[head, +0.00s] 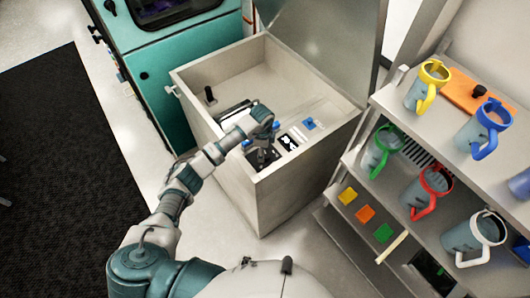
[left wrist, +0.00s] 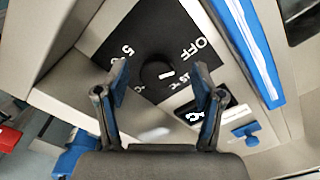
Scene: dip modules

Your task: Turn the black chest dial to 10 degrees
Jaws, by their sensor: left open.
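The black dial (left wrist: 157,74) shows in the left wrist view as a round knob on a black panel (left wrist: 150,38) with white markings, including OFF and a 15°C label. A short white mark on the knob lies on its right side in that view, towards the 15°C label. My left gripper (left wrist: 160,82) is open, with one finger on each side of the dial; I cannot tell whether either touches it. In the head view, my left gripper (head: 263,157) is over the front rim of the chest (head: 205,125) and hides the dial. My right gripper is not in view.
The chest's lid (head: 330,40) stands open. Its front panel also bears a display (head: 289,141) and a blue part (head: 310,124). A shelf (head: 400,105) with several mugs stands at the right, and a teal cabinet (head: 170,75) behind left.

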